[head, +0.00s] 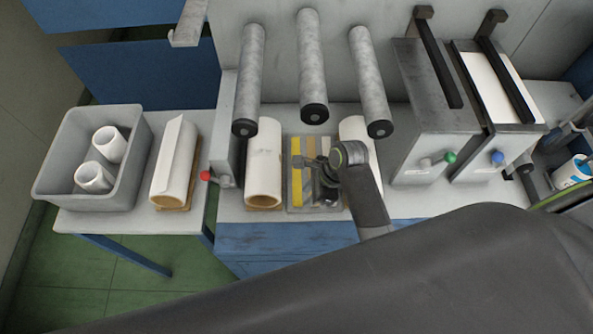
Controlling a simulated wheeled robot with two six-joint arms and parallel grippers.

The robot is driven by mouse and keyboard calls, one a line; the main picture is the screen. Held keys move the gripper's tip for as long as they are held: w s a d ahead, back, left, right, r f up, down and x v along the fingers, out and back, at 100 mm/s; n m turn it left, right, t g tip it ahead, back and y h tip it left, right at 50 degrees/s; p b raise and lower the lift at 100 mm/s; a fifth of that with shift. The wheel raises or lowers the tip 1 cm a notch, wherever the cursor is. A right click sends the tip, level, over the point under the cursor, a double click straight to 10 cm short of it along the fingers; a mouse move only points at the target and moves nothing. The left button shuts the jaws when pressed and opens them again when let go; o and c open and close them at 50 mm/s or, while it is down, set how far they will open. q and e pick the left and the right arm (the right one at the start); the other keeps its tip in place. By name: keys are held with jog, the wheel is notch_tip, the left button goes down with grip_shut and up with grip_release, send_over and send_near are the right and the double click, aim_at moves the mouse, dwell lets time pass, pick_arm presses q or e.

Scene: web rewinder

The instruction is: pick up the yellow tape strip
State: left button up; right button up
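The yellow tape strip (296,185) lies lengthwise at the left side of a small grey tray (291,208) on the machine's table. Tan and paler yellow strips (310,146) lie beside it, partly covered by my arm. My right gripper (313,163) is over the tray, close to the yellow strip at its right. Its fingers are small and dark here, so I cannot tell whether they are open or touch the strip. My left gripper is not in view.
A white roll (264,165) lies left of the tray, and another roll (353,128) is partly hidden behind my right wrist. Grey rollers (313,65) overhang the table. A red-knobbed lever (206,176) and a grey bin (85,200) are further left.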

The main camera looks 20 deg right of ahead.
aim_at(294, 207)
jog(key=shift+a+f+p, duration=0.3)
jog(key=shift+a+f, duration=0.05)
jog(key=shift+f, duration=0.05)
jog(key=p+x, duration=0.1)
jog(key=x, duration=0.2)
jog(key=shift+a, duration=0.15)
jog(key=shift+w+a+f, duration=0.15)
jog(key=shift+a+f, duration=0.05)
jog(key=shift+f, duration=0.3)
grip_shut()
